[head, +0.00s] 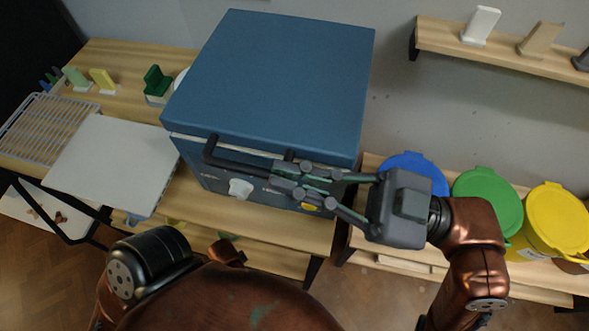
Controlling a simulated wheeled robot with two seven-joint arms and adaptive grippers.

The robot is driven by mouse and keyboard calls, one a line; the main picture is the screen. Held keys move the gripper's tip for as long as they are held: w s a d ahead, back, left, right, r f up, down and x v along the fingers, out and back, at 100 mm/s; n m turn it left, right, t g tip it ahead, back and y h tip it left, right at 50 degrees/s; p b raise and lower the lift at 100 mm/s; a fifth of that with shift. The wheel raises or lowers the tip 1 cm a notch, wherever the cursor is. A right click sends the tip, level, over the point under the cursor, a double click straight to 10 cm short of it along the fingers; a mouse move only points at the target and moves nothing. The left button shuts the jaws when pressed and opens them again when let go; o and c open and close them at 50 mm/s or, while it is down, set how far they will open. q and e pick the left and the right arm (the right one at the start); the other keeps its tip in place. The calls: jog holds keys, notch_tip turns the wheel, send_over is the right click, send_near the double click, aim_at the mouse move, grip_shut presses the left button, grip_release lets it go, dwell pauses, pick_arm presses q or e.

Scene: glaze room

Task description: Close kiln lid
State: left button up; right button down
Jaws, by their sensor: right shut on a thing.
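The kiln (215,180) is a blue box on a wooden bench in the middle of the head view. Its blue lid (270,75) lies over the top, down or nearly so. A pale strip shows under the lid's front edge; I cannot tell whether it is a gap. A black bar handle (235,166) sticks out at the lid's front. My right gripper (285,178) reaches in from the right and is shut on the handle, its fingers hiding part of the handle and the kiln front. My left gripper is not in view.
A white knob (240,188) sits on the kiln front. A pale slab (115,165) and a wire rack (45,128) lie at left. Blue (412,165), green (488,198) and yellow (556,220) lidded buckets stand at right. A wall shelf (500,52) hangs at upper right.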

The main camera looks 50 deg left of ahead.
jog(key=shift+a+f, duration=0.1)
jog(key=shift+f, duration=0.55)
jog(key=r+v, duration=0.1)
jog(key=v, duration=1.1)
